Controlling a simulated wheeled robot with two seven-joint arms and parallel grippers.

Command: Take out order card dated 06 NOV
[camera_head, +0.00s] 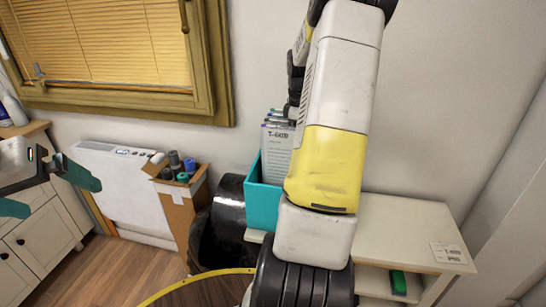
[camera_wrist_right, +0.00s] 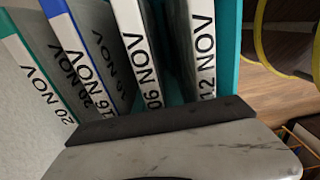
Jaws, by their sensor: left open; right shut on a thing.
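The order cards stand side by side in a teal box (camera_head: 265,205). A white card (camera_head: 277,150) faces me in the head view. In the right wrist view the order card dated 06 NOV (camera_wrist_right: 138,50) stands near the middle, left of the 12 NOV card (camera_wrist_right: 203,50). A green-edged 20 NOV card (camera_wrist_right: 30,75) and a blue-edged card (camera_wrist_right: 75,50) are further left. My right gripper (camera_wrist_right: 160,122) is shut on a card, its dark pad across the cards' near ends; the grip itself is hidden. My left gripper (camera_head: 46,190) is open and empty at the far left.
The teal box is on a cream shelf table (camera_head: 395,225) with a green item (camera_head: 398,283) below. A black cylinder (camera_head: 222,225) and a cardboard box (camera_head: 180,205) with rolls stand left of it. A white cabinet (camera_head: 45,245) is at the left. The tabletop's right side is mostly clear.

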